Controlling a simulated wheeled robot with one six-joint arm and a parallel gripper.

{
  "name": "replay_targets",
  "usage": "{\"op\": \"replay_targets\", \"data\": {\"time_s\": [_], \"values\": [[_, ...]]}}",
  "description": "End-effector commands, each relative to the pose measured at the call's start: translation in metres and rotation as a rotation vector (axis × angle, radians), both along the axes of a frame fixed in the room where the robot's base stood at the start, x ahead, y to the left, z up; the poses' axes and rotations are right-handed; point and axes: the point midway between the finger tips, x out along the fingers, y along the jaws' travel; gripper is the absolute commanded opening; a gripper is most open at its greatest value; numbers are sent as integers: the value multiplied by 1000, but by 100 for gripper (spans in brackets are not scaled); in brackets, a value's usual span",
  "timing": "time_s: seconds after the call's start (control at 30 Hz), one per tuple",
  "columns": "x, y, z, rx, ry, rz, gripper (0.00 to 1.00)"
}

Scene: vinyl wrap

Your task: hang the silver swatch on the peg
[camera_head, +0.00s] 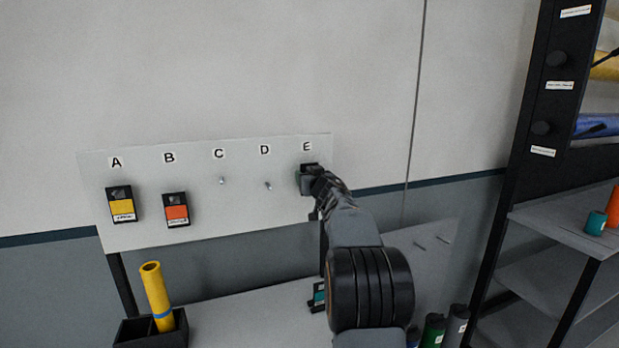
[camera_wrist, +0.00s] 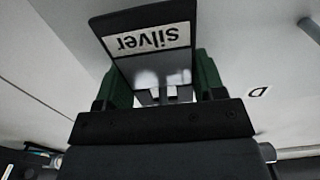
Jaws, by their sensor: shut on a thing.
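The silver swatch (camera_head: 308,184) is a dark card with a grey panel, at the right end of the pegboard (camera_head: 200,228) just under the letter E (camera_head: 306,147). In the wrist view the swatch (camera_wrist: 148,42) shows its white "silver" label upside down. My gripper (camera_head: 318,186) is shut on it, with green fingers on either side in the wrist view (camera_wrist: 160,90). The E peg is hidden behind the swatch and gripper. I cannot tell whether the peg passes through the swatch. The pegs under C (camera_head: 221,181) and D (camera_head: 268,185) are bare.
A yellow swatch (camera_head: 122,206) hangs under A and an orange swatch (camera_head: 176,209) under B. A black box (camera_head: 150,334) with a yellow roll (camera_head: 156,292) stands below left. A dark shelf rack (camera_head: 520,190) stands at the right. Another swatch (camera_head: 318,297) is below the board, partly hidden by my arm.

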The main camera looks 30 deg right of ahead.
Motion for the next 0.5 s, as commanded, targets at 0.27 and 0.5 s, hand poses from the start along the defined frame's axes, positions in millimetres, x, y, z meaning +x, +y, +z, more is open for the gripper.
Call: {"op": "replay_targets", "data": {"time_s": [0.27, 0.5], "values": [[-14, 4, 1, -1, -1, 0, 41], [-27, 6, 1, 0, -1, -1, 41]]}}
